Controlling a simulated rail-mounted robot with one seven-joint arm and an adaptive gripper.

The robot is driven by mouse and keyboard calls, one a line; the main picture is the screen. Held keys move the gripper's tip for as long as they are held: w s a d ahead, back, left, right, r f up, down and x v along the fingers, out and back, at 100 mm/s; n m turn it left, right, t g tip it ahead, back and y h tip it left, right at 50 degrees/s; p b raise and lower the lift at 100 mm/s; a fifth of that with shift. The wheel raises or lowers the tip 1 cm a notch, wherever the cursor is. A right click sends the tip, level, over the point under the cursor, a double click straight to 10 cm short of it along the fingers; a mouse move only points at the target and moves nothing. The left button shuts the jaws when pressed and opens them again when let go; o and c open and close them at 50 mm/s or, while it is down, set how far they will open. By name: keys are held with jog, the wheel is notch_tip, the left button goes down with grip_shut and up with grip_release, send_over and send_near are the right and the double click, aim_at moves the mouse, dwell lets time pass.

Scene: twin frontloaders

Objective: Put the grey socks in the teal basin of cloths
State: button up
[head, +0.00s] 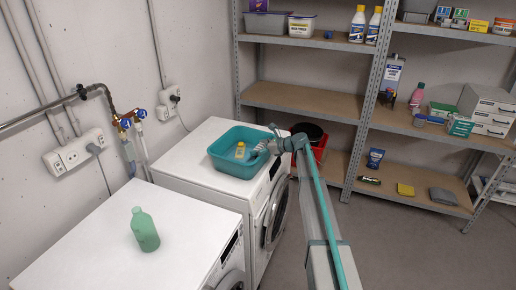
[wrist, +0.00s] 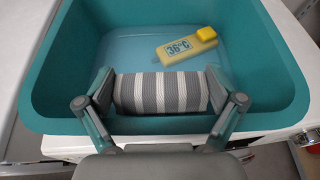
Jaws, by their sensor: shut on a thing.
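The grey socks (wrist: 162,92), a roll with white stripes, are between the two fingers of my gripper (wrist: 160,95) in the wrist view. The fingers press on both ends of the roll. The teal basin (wrist: 45,75) lies around and beyond the socks, which are over its near inner side; I cannot tell whether they touch its floor. In the head view the teal basin (head: 228,165) stands on the far washing machine, and my gripper (head: 260,150) is at its right side. A yellow thermometer marked 36°C (wrist: 188,45) is in the basin on a pale blue surface. No cloths show in it.
The far white machine (head: 190,160) carries the basin. The near machine (head: 95,250) holds a green bottle (head: 145,230). Metal shelves (head: 300,95) with bottles and boxes stand behind.

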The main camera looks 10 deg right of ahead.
jog(key=shift+s+f, duration=0.1)
jog(key=shift+f, duration=0.2)
jog(key=o, duration=0.8)
jog(key=shift+f, duration=0.15)
